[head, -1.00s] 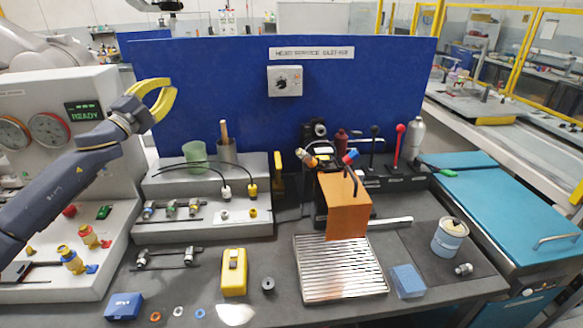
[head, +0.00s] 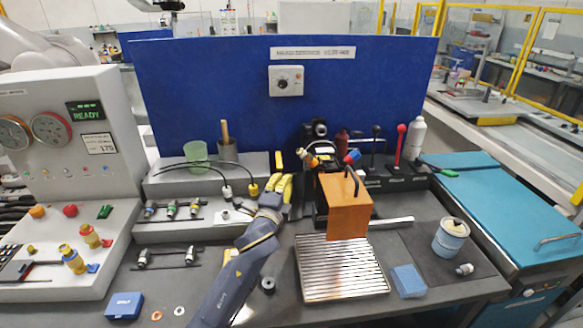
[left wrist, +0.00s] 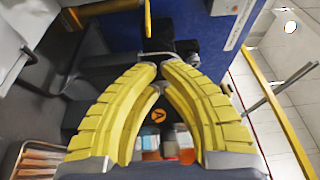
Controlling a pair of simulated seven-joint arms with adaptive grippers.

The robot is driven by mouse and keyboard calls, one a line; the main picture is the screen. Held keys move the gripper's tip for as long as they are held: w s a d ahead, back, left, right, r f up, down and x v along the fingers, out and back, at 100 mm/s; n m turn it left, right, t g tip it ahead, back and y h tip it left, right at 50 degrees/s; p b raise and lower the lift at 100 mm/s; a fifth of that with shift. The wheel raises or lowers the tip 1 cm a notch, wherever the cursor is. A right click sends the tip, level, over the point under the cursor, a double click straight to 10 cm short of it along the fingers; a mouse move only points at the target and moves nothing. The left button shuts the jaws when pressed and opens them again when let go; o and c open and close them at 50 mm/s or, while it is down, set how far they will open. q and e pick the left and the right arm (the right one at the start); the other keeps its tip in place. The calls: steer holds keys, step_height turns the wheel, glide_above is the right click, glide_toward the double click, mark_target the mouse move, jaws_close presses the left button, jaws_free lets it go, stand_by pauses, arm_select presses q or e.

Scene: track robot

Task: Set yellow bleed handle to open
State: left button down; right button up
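The yellow bleed handle, a slim upright yellow bar (head: 279,160), stands against the blue backboard just right of the grey stepped block. In the left wrist view it appears as a yellow bar (left wrist: 147,18) at the top, beyond my fingertips. My left gripper (head: 279,180) is just in front of and below the bar in the head view. In the left wrist view its curved yellow fingers (left wrist: 159,62) converge until the tips nearly meet, with nothing visibly held. A gap remains between tips and bar; the lower bar is hidden. My right gripper is not in view.
An orange panel (head: 347,207) stands close right of my left gripper, behind a ribbed metal tray (head: 340,270). Black hoses and fittings sit on the grey stepped block (head: 160,225) to the left. A red-knobbed lever (head: 400,132) and a black-knobbed lever (head: 376,132) stand farther right.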

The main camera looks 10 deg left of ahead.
mark_target(279, 160)
arm_select(q)
steer(key=w+f, duration=0.1)
steer(key=w, duration=0.9)
steer(key=shift+w+d, duration=0.2)
steer(key=shift+d, duration=0.15)
steer(key=shift+f, duration=0.1)
stand_by(0.6)
steer(key=shift+s+a+m+h, duration=0.2)
steer(key=shift+a+m+h, duration=0.1)
steer(key=shift+m+h, duration=0.15)
